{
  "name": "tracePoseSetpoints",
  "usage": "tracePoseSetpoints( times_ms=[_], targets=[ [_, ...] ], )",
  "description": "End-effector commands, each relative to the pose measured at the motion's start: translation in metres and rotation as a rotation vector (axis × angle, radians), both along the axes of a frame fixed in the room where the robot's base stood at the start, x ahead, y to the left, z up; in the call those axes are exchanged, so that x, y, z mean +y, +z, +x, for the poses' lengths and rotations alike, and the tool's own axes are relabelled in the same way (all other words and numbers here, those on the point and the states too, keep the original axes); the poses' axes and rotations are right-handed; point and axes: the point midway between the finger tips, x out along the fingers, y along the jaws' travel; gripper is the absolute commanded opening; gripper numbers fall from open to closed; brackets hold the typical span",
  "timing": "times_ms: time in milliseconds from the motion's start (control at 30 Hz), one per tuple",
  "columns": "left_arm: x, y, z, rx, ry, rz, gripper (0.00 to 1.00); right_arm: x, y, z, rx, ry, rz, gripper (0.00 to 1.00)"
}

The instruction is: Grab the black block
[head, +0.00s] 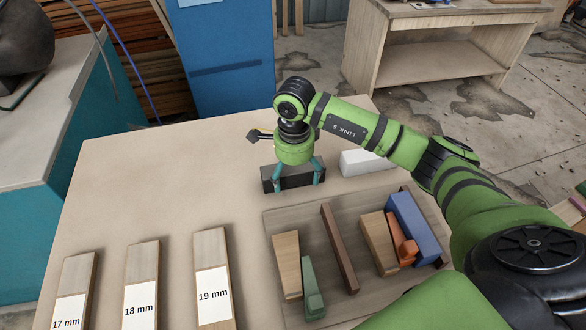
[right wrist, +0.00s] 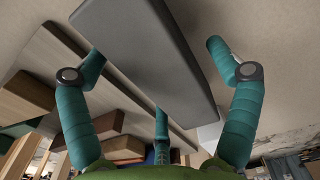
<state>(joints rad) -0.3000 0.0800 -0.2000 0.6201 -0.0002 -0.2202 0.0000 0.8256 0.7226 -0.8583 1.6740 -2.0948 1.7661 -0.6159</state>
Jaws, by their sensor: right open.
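The black block (head: 290,177) is a long dark bar lying on the table behind the wooden tray. My right gripper (head: 297,183) is over it, with teal fingers reaching down around it. In the right wrist view the block (right wrist: 152,55) runs between the spread fingers of the right gripper (right wrist: 155,60). A gap shows between the block and the right-hand finger; whether the other fingers touch it I cannot tell. The gripper is open. My left gripper is not in view.
A white block (head: 365,162) lies close to the right of the black block. The wooden tray (head: 330,290) in front holds several coloured and wooden pieces. Labelled strips, including the 19 mm strip (head: 211,262), lie at front left. The table's (head: 150,190) left middle is clear.

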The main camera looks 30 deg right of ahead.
Motion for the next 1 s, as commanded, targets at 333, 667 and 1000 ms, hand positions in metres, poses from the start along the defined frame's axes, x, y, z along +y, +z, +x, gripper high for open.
tracePoseSetpoints(
  times_ms=[333,667,1000],
  targets=[
    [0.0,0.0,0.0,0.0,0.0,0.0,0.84,0.0,-0.002,0.0,-0.002,0.001,0.0,0.46],
    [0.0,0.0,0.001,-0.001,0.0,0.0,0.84,0.0,-0.002,0.0,-0.001,0.001,0.0,0.21],
    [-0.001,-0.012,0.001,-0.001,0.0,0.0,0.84,0.0,0.017,0.001,-0.006,0.001,0.0,0.2]
  ],
)
